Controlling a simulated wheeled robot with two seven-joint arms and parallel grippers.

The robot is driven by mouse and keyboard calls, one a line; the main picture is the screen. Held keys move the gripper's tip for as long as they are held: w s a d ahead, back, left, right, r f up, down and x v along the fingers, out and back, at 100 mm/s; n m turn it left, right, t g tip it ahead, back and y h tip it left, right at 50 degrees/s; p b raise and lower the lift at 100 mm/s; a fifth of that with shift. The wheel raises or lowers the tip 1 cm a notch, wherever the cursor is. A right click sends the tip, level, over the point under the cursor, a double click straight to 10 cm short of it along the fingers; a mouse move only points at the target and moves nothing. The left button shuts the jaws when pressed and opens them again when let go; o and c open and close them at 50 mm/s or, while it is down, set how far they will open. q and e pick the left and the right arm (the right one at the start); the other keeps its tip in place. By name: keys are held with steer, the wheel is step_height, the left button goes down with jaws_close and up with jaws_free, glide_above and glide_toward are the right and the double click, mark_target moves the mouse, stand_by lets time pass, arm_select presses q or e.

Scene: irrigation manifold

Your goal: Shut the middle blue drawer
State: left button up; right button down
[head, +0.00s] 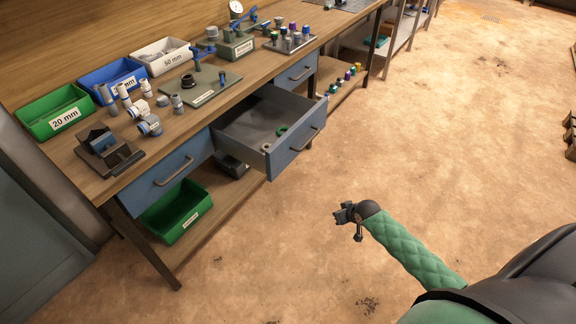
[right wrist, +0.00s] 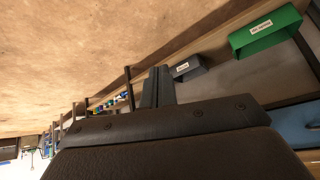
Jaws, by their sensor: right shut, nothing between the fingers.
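The middle blue drawer (head: 297,150) is pulled well out of the bench in the head view, its grey inside showing. A green ring (head: 282,131) and a small pale ring (head: 266,147) lie in it. Its bar handle (head: 308,139) is on the front. My right gripper (head: 342,213) is over the floor, to the right of and below the drawer front in the picture, clearly apart from it. Its fingers show shut and empty in the right wrist view (right wrist: 158,86), pointing toward the bench's underside. My left gripper is in neither view.
The left blue drawer (head: 168,169) and the right blue drawer (head: 297,72) are closed. A green bin (head: 178,212) and a dark grey bin (head: 232,166) stand on the lower shelf. Fittings and bins cover the benchtop. The floor (head: 450,130) before the bench is clear.

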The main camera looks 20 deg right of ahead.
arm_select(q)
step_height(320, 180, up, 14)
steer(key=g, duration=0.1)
arm_select(e)
steer(key=w+a+r+m+t+y, duration=0.3)
steer(key=r+m, duration=0.3)
steer(key=r, duration=0.4)
steer(key=w+a+r+m+t+y, duration=0.2)
steer(key=w+a+r+m+y, duration=0.3)
steer(key=r, duration=0.6)
arm_select(q)
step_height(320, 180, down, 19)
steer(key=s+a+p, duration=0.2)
steer(key=p, duration=0.2)
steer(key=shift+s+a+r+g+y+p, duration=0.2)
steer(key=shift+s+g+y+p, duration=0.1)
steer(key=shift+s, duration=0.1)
arm_select(e)
steer(key=m+h, duration=0.1)
steer(key=h, duration=0.1)
glide_toward(280, 160)
steer(key=shift+x, duration=3.25)
steer(key=shift+w+d, duration=0.1)
